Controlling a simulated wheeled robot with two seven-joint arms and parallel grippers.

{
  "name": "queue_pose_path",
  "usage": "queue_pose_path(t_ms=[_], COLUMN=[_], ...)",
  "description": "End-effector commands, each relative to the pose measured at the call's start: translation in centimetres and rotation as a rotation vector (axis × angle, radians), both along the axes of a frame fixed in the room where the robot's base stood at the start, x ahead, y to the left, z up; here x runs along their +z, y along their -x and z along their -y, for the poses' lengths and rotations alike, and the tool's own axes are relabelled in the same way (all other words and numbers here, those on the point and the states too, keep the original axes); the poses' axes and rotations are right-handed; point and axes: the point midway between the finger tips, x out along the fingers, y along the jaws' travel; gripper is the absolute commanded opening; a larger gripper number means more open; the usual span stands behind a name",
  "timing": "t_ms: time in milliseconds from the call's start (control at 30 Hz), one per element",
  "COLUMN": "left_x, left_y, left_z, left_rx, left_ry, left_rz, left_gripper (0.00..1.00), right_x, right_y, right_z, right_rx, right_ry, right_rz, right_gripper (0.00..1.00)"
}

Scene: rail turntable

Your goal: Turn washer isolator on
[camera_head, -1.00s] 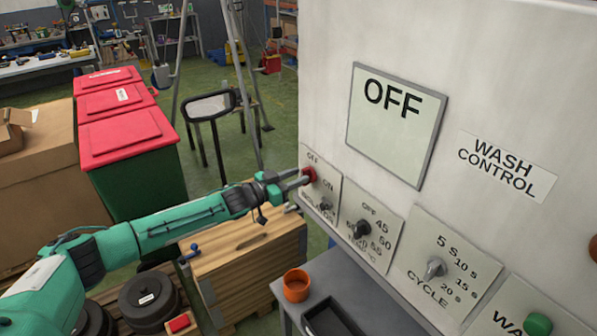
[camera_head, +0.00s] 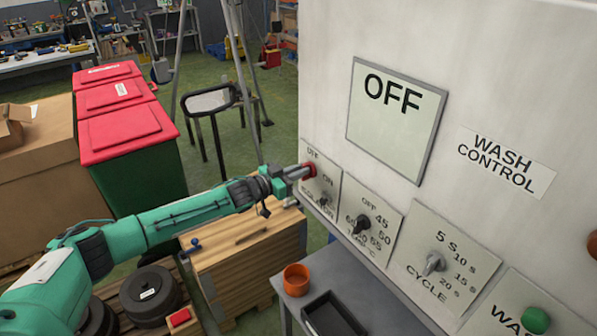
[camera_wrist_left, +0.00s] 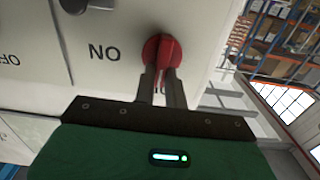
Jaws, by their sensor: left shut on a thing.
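The washer isolator is a red rotary handle (camera_head: 309,170) on a small plate (camera_head: 322,188) marked OFF and ON at the left end of the wash control panel. In the left wrist view the red handle (camera_wrist_left: 163,52) stands next to the word ON. My left gripper (camera_head: 300,172) is shut on the handle, with a finger on each side of it in the left wrist view (camera_wrist_left: 162,78). The display (camera_head: 396,120) above reads OFF. My right gripper does not show.
To the right are a black temperature knob (camera_head: 363,223), a grey cycle knob (camera_head: 433,263) and a green button (camera_head: 536,320). Below stands a grey table with an orange cup (camera_head: 296,279) and a black tray (camera_head: 335,318). Red-lidded bins (camera_head: 125,130) stand behind my left arm.

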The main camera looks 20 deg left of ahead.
Motion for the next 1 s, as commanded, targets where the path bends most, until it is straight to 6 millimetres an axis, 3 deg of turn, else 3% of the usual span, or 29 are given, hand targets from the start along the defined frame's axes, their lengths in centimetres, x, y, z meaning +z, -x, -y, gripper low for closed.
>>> queue_pose_path(t_ms=[367, 1000], left_x=[-0.3, -0.7], left_y=[0.2, 0.7], left_z=[0.3, 0.9], left_rx=[0.0, -0.001], left_ry=[-0.178, -0.658], left_rz=[0.14, 0.516], left_gripper=[0.0, 0.0], right_x=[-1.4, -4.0], right_y=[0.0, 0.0], right_z=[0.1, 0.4], right_rx=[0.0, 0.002], right_ry=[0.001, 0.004], right_rz=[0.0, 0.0], right_gripper=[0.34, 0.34])
